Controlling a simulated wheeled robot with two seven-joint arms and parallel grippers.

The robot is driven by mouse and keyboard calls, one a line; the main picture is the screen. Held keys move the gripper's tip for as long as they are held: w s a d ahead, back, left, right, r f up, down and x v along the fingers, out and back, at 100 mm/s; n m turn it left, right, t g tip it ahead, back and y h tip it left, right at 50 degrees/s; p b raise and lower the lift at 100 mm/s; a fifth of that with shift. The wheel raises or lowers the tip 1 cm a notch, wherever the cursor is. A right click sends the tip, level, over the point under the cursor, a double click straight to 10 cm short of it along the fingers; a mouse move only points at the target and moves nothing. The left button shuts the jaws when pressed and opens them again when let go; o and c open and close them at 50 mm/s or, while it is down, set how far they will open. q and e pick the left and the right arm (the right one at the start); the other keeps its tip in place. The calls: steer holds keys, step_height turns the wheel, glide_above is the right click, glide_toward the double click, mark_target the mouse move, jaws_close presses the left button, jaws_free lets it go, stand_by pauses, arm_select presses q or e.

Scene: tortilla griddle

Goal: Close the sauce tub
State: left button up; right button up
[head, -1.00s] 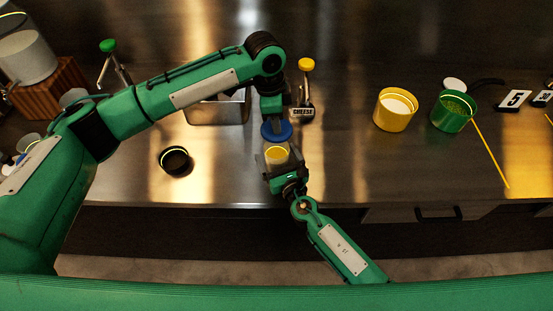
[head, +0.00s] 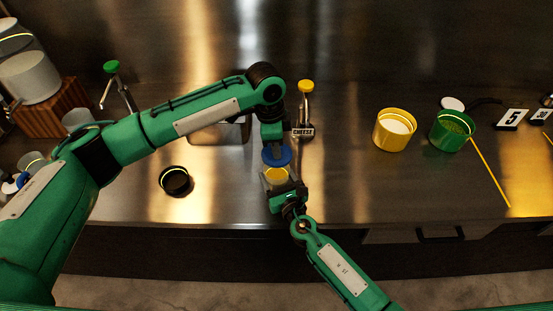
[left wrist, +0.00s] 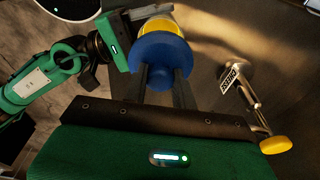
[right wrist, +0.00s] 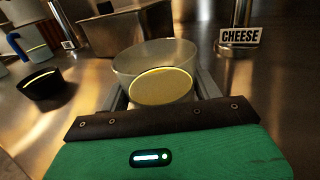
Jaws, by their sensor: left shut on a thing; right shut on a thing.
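The sauce tub (head: 276,177) is a small clear tub with yellow sauce, near the counter's front edge. My right gripper (head: 283,187) is shut on it; the tub also shows upright between the fingers in the right wrist view (right wrist: 165,62). The blue lid (head: 277,156) is in my left gripper (head: 272,143), which is shut on its knob. In the left wrist view the lid (left wrist: 160,52) partly covers the yellow sauce. In the head view the lid is just above and behind the tub; whether they touch cannot be told. The lid does not show in the right wrist view.
A metal pan (head: 218,134) and a yellow-topped pump with a CHEESE sign (head: 303,132) stand behind. A black cup (head: 175,181) is to the left. Yellow (head: 394,130) and green (head: 452,130) tubs stand right. The counter between the tub and these is clear.

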arm_select(q)
steer(key=shift+f, duration=1.65)
steer(key=shift+f, duration=0.9)
steer(key=shift+f, duration=0.6)
steer(key=o, duration=1)
steer(key=r, duration=0.4)
steer(key=a+r, duration=0.1)
steer(key=r, duration=0.7)
steer(key=shift+a, duration=0.25)
